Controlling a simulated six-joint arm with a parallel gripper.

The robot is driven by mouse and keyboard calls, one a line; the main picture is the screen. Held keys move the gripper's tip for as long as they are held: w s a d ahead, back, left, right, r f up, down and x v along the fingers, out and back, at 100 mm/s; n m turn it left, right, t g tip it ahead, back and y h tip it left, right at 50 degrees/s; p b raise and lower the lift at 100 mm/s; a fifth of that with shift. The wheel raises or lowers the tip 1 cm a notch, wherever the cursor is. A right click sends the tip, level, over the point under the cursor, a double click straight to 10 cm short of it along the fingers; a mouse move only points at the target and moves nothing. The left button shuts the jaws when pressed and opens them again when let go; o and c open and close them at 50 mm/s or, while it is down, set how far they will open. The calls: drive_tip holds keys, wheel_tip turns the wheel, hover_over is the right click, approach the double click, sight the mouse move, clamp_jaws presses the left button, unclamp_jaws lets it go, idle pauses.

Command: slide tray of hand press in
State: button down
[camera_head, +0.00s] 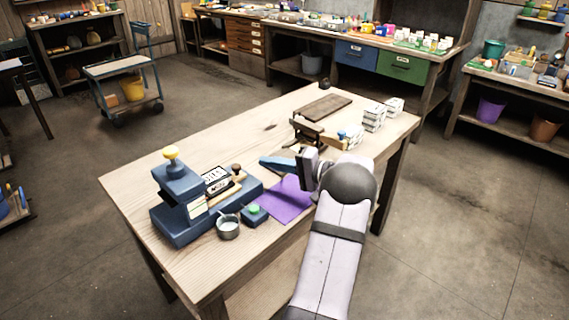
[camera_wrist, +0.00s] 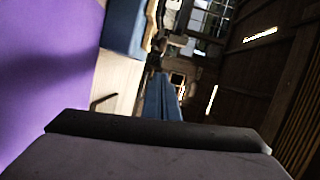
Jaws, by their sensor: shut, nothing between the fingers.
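The blue hand press (camera_head: 170,222) with a yellow top knob stands at the left of the workbench. Its tray (camera_head: 240,185) carries a lettered black-and-white plate (camera_head: 216,180) and lies on the base, right of the press head, out in the open. A dark knob (camera_head: 237,168) stands by the tray's far side. My gripper (camera_head: 263,161) points left, just right of the press, apart from the tray. Its blue fingers are closed and empty; they also show in the wrist view (camera_wrist: 162,98). Part of the blue press (camera_wrist: 125,25) shows at the top there.
A purple sheet (camera_head: 286,203) lies below my gripper. A metal cup (camera_head: 228,227) and a blue block with a green top (camera_head: 254,214) stand before the press. A dark wooden rack (camera_head: 309,132), a board (camera_head: 326,106) and white stacks (camera_head: 374,118) stand behind.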

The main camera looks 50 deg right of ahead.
drive_tip(key=w+a, duration=0.2)
drive_tip(key=shift+w+a+f+p, duration=0.2)
drive_tip(key=shift+w+a+p, duration=0.05)
drive_tip(key=shift+a+p, duration=0.1)
drive_tip(key=shift+w+a+f, duration=0.2)
drive_tip(key=shift+w+a, duration=0.1)
drive_tip(key=shift+a, duration=0.35)
drive_tip(key=shift+a+b, duration=0.8)
drive_tip(key=shift+a, duration=1.6)
drive_tip(key=shift+d, duration=0.1)
